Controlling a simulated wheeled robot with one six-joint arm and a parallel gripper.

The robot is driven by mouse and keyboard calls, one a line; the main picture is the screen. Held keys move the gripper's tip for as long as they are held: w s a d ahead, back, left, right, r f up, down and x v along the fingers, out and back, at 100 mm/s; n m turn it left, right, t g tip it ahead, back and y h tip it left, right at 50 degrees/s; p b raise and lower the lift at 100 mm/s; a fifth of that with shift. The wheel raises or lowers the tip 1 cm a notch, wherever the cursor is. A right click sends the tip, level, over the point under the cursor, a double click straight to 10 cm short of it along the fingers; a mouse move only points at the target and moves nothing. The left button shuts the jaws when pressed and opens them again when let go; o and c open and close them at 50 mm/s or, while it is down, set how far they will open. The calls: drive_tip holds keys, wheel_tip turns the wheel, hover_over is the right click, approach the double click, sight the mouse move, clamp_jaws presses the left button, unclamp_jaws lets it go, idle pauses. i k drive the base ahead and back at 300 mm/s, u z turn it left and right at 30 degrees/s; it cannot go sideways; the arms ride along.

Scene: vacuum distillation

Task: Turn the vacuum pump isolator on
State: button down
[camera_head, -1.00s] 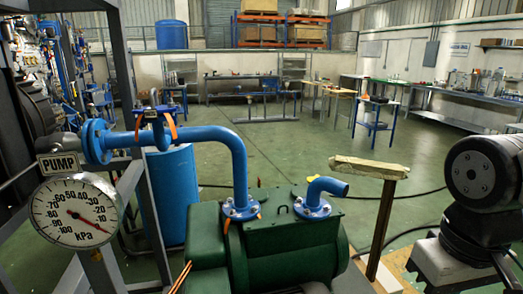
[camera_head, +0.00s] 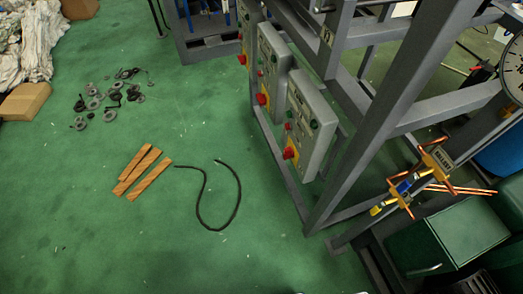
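Grey switch boxes are mounted in a row on the dark steel frame (camera_head: 376,95). The nearest box (camera_head: 312,108) has a red rotary handle on a yellow plate (camera_head: 290,153) and small buttons above it. The middle box (camera_head: 273,65) has a similar red handle (camera_head: 262,99). A farther box (camera_head: 249,32) has another red handle (camera_head: 242,59). I cannot read any label that tells which one is the vacuum pump isolator, and the handles' on or off positions are too small to tell. My gripper is not in view.
A brass valve (camera_head: 405,191) with copper pipes sits right of the frame, above a dark green housing (camera_head: 450,230). Black cable (camera_head: 238,205), wooden strips (camera_head: 143,173) and scattered metal parts (camera_head: 110,96) lie on the green floor. Open floor lies left of the frame.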

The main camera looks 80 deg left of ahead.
sight(289, 153)
drive_tip(key=u, duration=2.15)
